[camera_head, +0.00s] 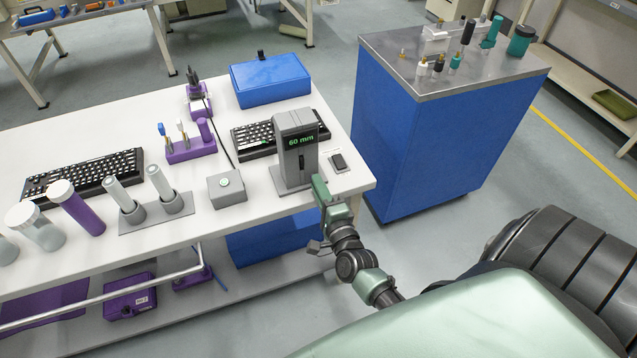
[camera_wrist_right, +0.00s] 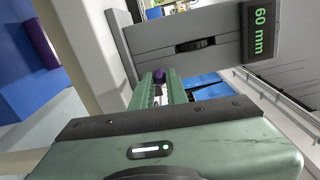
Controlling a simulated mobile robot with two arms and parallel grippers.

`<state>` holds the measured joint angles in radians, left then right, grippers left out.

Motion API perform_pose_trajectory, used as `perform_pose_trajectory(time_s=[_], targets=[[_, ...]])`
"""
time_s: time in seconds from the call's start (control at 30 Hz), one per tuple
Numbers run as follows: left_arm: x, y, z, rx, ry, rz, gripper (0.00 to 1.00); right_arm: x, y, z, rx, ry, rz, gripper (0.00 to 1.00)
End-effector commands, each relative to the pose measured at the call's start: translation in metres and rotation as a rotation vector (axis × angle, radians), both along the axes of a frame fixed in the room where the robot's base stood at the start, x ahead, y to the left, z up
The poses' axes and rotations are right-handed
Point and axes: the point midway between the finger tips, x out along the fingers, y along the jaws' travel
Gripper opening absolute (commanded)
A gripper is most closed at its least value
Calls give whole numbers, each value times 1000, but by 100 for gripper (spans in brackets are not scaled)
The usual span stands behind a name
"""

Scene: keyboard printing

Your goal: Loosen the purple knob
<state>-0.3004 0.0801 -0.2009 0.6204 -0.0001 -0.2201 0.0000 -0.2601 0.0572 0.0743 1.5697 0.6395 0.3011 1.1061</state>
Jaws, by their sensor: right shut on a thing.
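The purple knob (camera_wrist_right: 158,75) shows in the right wrist view, small, between the tips of my right gripper's green fingers (camera_wrist_right: 159,87). My right gripper is shut on it. The knob belongs with the grey device (camera_head: 296,150), which has a green "60 mm" display (camera_head: 300,141) and stands at the right end of the white table. The display also shows in the right wrist view (camera_wrist_right: 261,30). In the head view my right gripper (camera_head: 320,188) is against the device's front right side and the knob is hidden there. My left gripper is not in view.
A grey box with a round button (camera_head: 227,188) stands left of the device. A black keyboard (camera_head: 254,140) lies behind it and a small dark pad (camera_head: 338,161) lies to its right. A blue cabinet (camera_head: 420,150) with a metal top stands beyond the table's right end.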

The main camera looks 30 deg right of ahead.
Motion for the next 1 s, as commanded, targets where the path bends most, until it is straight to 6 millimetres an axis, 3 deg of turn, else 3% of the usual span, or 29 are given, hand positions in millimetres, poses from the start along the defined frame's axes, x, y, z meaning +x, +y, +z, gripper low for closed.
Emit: perform_pose_trajectory(time_s=[0.6, 1.0], targets=[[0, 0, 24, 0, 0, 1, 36, 0, 0, 1, -560, 138, 0, 0], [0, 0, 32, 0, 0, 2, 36, 0, 1, 0, -815, 199, 1, 0]])
